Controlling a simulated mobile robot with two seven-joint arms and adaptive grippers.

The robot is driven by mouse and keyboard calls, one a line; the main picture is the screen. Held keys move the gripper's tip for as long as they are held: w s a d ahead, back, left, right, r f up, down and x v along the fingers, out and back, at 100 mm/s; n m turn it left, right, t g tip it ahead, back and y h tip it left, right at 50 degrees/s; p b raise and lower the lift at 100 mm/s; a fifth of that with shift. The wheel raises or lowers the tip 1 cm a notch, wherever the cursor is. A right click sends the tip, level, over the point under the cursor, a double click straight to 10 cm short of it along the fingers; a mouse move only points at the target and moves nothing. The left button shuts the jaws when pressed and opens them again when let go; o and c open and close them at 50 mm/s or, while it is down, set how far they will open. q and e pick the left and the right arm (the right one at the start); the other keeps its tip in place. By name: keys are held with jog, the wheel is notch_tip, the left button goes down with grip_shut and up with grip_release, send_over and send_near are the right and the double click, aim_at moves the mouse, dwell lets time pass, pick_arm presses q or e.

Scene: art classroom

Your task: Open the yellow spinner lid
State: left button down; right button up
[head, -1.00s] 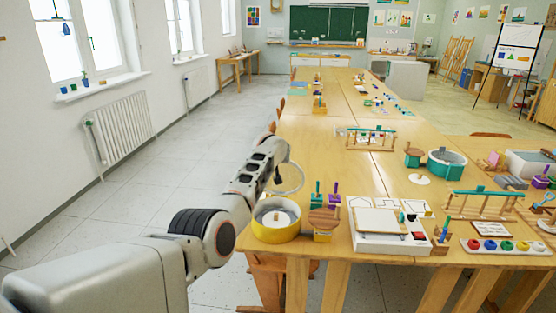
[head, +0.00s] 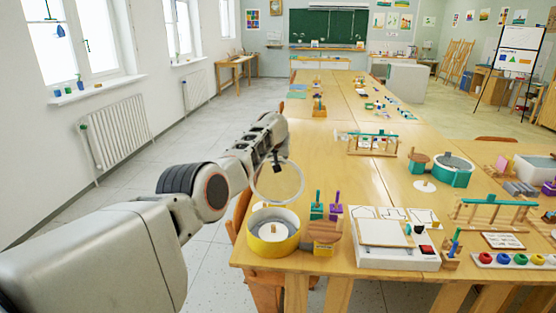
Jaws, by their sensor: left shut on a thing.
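The yellow spinner (head: 256,243) is a round yellow tub near the front left corner of the table. Its top is uncovered, with a grey inside and a white disc with a small peg (head: 272,231) in it. Its lid (head: 256,194), a clear disc with a pale rim, stands tilted up above the tub's back edge. Whether its lower rim touches the tub is unclear. My left gripper (head: 277,160) is shut on the lid at its top edge, the fingers small and dark. My right gripper is out of view.
A wooden-topped crank piece (head: 325,232) stands right beside the tub, with green and purple peg blocks (head: 318,207) behind it. A white tray set (head: 398,262) lies further right. A teal tub (head: 461,178) stands further back. The table behind the lid is clear.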

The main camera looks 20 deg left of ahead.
pick_arm(q)
jog(key=shift+f, duration=0.35)
jog(key=c, duration=1.7)
grip_release()
jog(key=shift+r, duration=0.1)
jog(key=shift+r, duration=0.1)
